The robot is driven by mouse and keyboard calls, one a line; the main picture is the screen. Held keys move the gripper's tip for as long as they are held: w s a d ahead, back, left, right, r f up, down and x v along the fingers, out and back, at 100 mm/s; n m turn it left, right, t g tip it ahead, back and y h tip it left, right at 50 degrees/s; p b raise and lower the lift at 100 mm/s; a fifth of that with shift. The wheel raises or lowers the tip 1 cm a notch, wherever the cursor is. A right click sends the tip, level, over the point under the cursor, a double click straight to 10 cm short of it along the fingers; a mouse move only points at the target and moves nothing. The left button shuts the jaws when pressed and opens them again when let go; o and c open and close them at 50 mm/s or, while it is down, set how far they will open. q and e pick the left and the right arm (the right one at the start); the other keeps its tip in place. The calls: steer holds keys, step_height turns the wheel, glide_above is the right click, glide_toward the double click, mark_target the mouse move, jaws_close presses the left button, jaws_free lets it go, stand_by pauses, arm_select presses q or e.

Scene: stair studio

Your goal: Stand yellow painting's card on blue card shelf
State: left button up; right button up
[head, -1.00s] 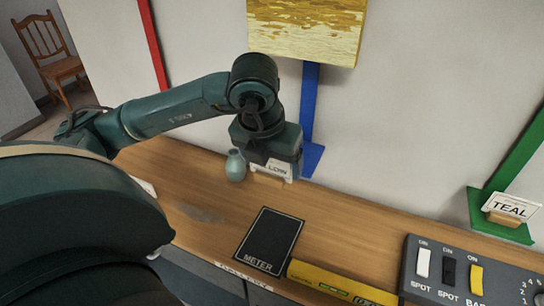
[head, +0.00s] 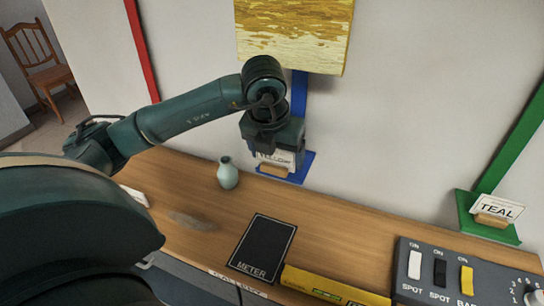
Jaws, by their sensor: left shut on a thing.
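A yellow and white painting (head: 293,35) hangs on the wall above a blue strip. The blue card shelf (head: 297,178) is at the strip's foot, partly hidden by my left gripper. My left gripper (head: 274,153) points down at the shelf and is shut on a white card (head: 284,160) with dark letters, mostly covered by the fingers. A small wooden card holder (head: 272,170) shows on the shelf just below the card. The card looks upright at the holder; I cannot tell whether it is seated in it. My right gripper is not in view.
A pale teal vase (head: 228,174) stands on the wooden counter left of the shelf. A black METER pad (head: 263,247), a yellow box (head: 330,288) and a switch panel (head: 460,275) lie nearer. A green shelf (head: 480,228) at right holds a TEAL card (head: 497,207).

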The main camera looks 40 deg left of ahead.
arm_select(q)
steer(key=shift+w+a+f, duration=0.1)
steer(key=shift+w+a, duration=0.15)
steer(key=shift+w, duration=0.75)
steer(key=shift+w+a+f, duration=0.1)
steer(key=shift+w+a, duration=0.1)
steer(key=shift+w, duration=0.8)
steer(key=shift+w+a+f, duration=0.1)
steer(key=shift+w+a, duration=0.05)
steer(key=shift+w, duration=0.5)
steer(key=shift+w+f+b, duration=0.15)
steer(key=shift+f+b, duration=0.3)
steer(key=shift+f, duration=0.25)
steer(key=shift+f+b, duration=0.4)
steer(key=shift+f, duration=0.1)
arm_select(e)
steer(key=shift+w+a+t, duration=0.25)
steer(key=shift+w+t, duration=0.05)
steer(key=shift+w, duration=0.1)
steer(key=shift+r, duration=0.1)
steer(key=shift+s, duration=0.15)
arm_select(q)
steer(key=shift+f, duration=0.1)
steer(key=o, duration=0.9)
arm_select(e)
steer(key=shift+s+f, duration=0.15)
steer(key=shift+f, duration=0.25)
